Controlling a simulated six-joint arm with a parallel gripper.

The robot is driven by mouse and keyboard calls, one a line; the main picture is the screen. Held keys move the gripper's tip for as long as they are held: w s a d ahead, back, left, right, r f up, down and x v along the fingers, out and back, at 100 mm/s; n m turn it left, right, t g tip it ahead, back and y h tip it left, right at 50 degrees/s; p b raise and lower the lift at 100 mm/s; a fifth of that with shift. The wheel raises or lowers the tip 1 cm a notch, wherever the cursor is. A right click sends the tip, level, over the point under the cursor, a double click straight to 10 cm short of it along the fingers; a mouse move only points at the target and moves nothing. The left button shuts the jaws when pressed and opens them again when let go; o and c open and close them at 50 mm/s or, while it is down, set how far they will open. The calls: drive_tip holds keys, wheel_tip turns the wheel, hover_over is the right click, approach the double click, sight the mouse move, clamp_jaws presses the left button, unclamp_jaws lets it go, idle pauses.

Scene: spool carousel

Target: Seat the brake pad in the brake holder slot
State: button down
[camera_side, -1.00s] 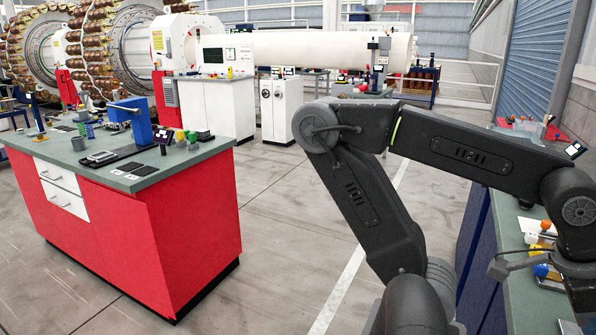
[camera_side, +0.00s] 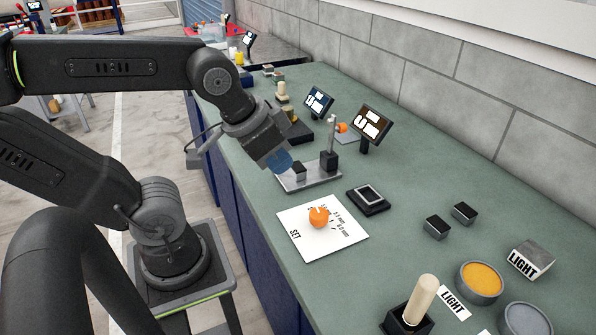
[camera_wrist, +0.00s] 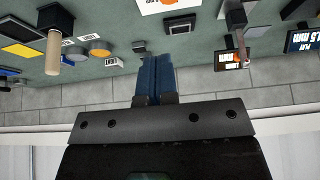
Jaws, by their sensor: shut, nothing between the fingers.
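Two small black blocks, a left one (camera_side: 436,227) and a right one (camera_side: 465,212), lie on the green bench in the side view; they look like brake pads. Small dark blocks (camera_wrist: 139,46) also show beyond my fingers in the wrist view. A black block with a framed recess (camera_side: 368,200) lies left of them; I cannot tell if it is the brake holder. My gripper (camera_side: 280,162) hangs over the back left of the bench, near a metal plate with a post (camera_side: 310,176). Its blue fingers (camera_wrist: 156,78) are together and empty.
A wooden peg (camera_side: 421,300) stands in a black base. Round tins (camera_side: 481,279) and a LIGHT block (camera_side: 531,260) are at right. Two screens (camera_side: 371,125) stand behind. Bare bench surrounds the blocks.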

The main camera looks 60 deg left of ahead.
drive_tip(key=c, duration=0.7)
unclamp_jaws()
drive_tip(key=n+g, duration=0.6)
drive_tip(key=n, duration=1.2)
hover_over(297, 166)
wheel_tip(297, 166, down, 3)
drive_tip(key=f, duration=0.8)
drive_tip(key=shift+w+f, duration=0.2)
drive_tip(key=shift+f, duration=0.2)
drive_tip(key=shift+s+f, duration=0.15)
drive_tip(key=shift+f, duration=2.5)
